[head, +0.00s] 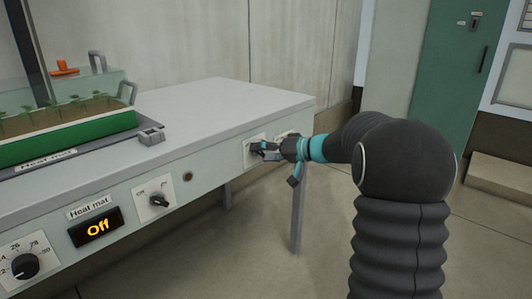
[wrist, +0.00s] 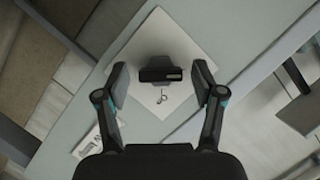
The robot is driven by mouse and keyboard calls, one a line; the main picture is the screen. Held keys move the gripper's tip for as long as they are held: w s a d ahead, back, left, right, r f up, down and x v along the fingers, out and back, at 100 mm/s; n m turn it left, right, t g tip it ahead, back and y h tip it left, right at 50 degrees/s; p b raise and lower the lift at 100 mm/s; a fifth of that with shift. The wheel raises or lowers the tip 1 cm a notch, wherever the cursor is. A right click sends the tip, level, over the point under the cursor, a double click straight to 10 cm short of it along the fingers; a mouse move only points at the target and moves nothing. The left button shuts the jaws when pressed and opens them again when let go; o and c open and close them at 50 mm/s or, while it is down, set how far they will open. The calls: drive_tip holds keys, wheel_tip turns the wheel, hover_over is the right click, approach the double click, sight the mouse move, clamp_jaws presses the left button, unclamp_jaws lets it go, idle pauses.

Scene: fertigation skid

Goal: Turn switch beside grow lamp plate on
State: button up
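A black switch knob (wrist: 160,74) sits on a white square plate (wrist: 172,40) in the wrist view. Its bar lies crosswise, with a small mark on the plate below it. My gripper (wrist: 160,82) is open, with one finger on each side of the knob and a gap on both sides. In the head view my gripper (head: 258,148) is at the right end of the table's front panel, in front of the white switch plate (head: 247,155) and hiding much of it. A white label plate (wrist: 88,148) shows partly at lower left in the wrist view; I cannot read it.
Left along the panel are another switch (head: 158,199), a "Heat mat" label (head: 90,206), a display reading "Off" (head: 96,228) and a dial (head: 25,265). A green seedling tray (head: 65,137) stands on the table (head: 215,105).

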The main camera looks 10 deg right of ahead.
drive_tip(key=c, duration=1)
drive_tip(key=shift+d, duration=0.2)
drive_tip(key=shift+f+b, duration=0.1)
drive_tip(key=shift+b, duration=0.2)
drive_tip(key=shift+f+m+y+b, duration=0.15)
drive_tip(key=shift+m+y+b, duration=0.55)
drive_tip(key=shift+m+b, duration=0.3)
drive_tip(key=m+y+b, duration=0.1)
drive_tip(key=m+y, duration=0.1)
drive_tip(key=m, duration=0.2)
drive_tip(key=shift+a+m+b, duration=0.15)
drive_tip(key=shift+m+b, duration=0.2)
drive_tip(key=shift+m, duration=0.05)
drive_tip(key=m+t+y, duration=0.1)
drive_tip(key=m, duration=0.3)
drive_tip(key=m+t, duration=0.1)
drive_tip(key=m, duration=0.2)
drive_tip(key=m+t+y, duration=0.1)
drive_tip(key=m, duration=0.2)
drive_tip(key=shift+a+t, duration=0.1)
drive_tip(key=shift+t, duration=0.2)
